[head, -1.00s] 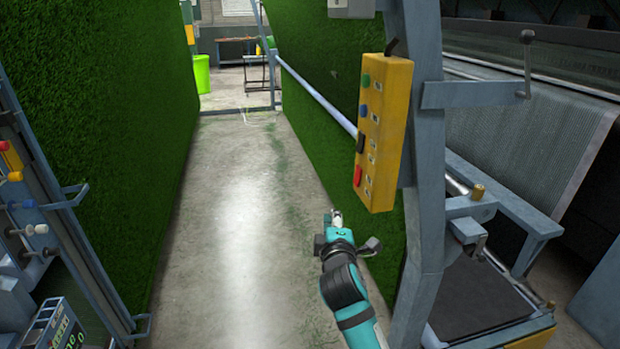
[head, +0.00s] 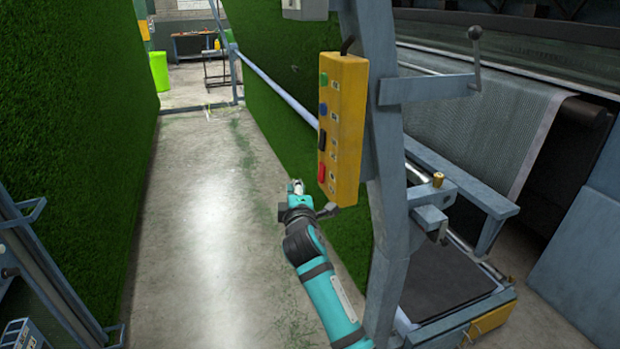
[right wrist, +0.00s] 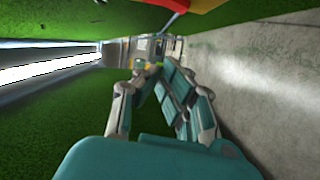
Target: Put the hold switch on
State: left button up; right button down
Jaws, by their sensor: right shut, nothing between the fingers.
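A yellow control box (head: 345,135) hangs on a grey post, its face turned toward the left aisle. Down its face are a green button (head: 323,79), a blue button (head: 322,109), a black switch (head: 321,140) and a red switch (head: 321,173). The labels are too small to read, so I cannot tell which is the hold switch. My right gripper (head: 296,187) is shut and empty, left of the box's lower end and apart from it in the picture. In the right wrist view its fingers (right wrist: 160,75) point down the aisle. My left gripper is out of view.
Green turf walls (head: 75,120) flank a concrete aisle (head: 205,240) that is clear. A pale rail (head: 275,88) runs along the right wall. The grey post (head: 387,200) and its crank arm (head: 428,88) stand close to the box. A bright green bin (head: 159,72) is far off.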

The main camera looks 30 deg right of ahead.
aim_at(321, 173)
jog(key=d, duration=0.1)
jog(key=w+d+p, duration=0.1)
jog(key=d, duration=0.1)
jog(key=d+p, duration=0.1)
jog(key=d, duration=0.1)
jog(key=shift+w+f, duration=0.2)
jog(key=shift+f, duration=0.1)
jog(key=shift+s+d+f+n, duration=0.1)
jog(key=shift+d+f+n, duration=0.1)
jog(key=shift+d+n, duration=0.35)
jog(key=shift+a, duration=0.15)
